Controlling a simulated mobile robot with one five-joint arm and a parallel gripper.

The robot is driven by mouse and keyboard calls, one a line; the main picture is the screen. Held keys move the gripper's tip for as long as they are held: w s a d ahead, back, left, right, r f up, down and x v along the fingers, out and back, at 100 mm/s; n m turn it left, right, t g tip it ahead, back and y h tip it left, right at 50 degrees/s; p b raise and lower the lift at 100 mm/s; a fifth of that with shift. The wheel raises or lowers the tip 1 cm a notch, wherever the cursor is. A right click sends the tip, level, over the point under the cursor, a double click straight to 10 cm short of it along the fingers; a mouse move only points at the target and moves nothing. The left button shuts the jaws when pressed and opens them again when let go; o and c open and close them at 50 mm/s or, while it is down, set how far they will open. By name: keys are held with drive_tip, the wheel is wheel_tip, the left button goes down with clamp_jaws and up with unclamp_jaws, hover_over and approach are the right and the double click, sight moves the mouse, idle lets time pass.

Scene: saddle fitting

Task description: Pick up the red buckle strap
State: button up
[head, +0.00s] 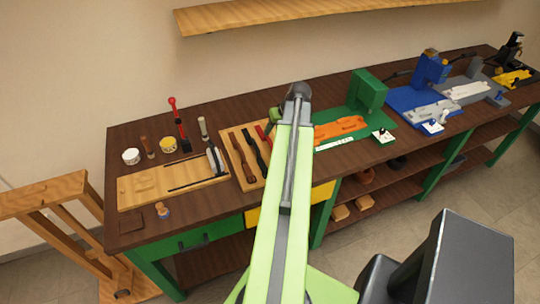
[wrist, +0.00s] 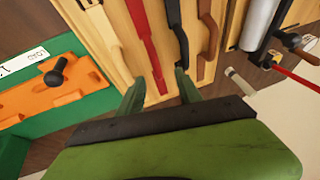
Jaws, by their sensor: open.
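The red buckle strap (wrist: 146,42) lies in a wooden tray (wrist: 111,76), between a black strap (wrist: 177,32) on its right and a tan strap (wrist: 100,28) on its left. In the head view a short part of the red strap (head: 263,134) shows beside my arm, which hides the rest. My gripper (wrist: 159,77) is open and empty. In the wrist view the strap's near end appears between its two green fingers. I cannot tell the gap in height. In the head view my gripper is largely hidden behind my arm.
A brown strap (wrist: 207,38) lies beyond the black one. A green fixture with an orange plate (wrist: 52,98) stands beside the tray. A wooden board (head: 150,187) with tools lies on its other side on the dark bench (head: 215,200). A wooden shelf (head: 270,15) hangs above.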

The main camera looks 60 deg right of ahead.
sight(269, 139)
drive_tip(key=b+x, duration=0.3)
drive_tip(key=x, duration=0.2)
drive_tip(key=shift+f, duration=0.1)
drive_tip(key=shift+s, duration=0.1)
drive_tip(key=b+x, duration=0.4)
drive_tip(key=x, duration=0.1)
drive_tip(key=shift+s+d+f+b, duration=0.15)
drive_tip(key=shift+d+b, duration=0.25)
drive_tip(key=shift+d, duration=0.05)
drive_tip(key=shift+r, duration=0.2)
drive_tip(key=shift+c, duration=0.4)
clamp_jaws()
